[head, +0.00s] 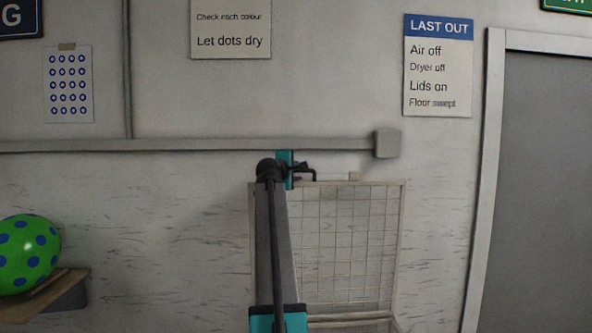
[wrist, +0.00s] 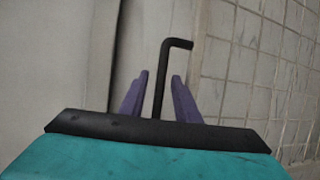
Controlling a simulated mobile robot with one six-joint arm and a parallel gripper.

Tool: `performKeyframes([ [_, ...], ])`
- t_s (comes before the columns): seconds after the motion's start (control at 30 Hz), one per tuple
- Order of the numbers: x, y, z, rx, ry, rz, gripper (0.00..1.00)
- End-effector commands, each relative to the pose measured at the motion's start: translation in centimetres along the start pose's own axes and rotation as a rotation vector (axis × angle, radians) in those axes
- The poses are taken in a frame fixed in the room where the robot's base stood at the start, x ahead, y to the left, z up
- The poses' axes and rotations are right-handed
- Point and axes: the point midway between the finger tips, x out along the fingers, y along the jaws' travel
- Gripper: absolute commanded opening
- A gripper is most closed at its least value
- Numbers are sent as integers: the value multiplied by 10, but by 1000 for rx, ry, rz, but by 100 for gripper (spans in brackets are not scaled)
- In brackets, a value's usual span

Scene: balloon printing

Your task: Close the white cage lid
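The white cage lid (head: 350,245) is a wire-mesh panel in a pale frame, standing raised and nearly upright against the wall in the head view. Its mesh also shows at the right of the wrist view (wrist: 262,62). A black bent handle (head: 313,174) sits at the lid's top edge; in the wrist view the handle (wrist: 178,43) rises between my fingers. My gripper (head: 299,169) is at the lid's top left. Its purple fingers (wrist: 160,80) are apart, one on each side of the handle, with a gap visible on both sides. My arm hides the lid's left part.
Part of the cage (head: 350,320) shows below the lid at the bottom edge; its inside is mostly out of view. A green balloon with blue dots (head: 28,255) rests on a wooden shelf (head: 65,288) at left. A grey door (head: 545,190) is at right.

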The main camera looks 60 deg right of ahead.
Motion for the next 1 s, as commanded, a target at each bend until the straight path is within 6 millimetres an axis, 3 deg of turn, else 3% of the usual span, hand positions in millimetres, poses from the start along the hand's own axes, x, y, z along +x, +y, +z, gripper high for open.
performKeyframes([
  [0.37, 3, 0, -1, 0, 1, 0, 29],
  [0.53, 3, 0, -1, 0, 1, 0, 1],
  [1.0, -2, -2, -3, 2, 5, 6, 0],
])
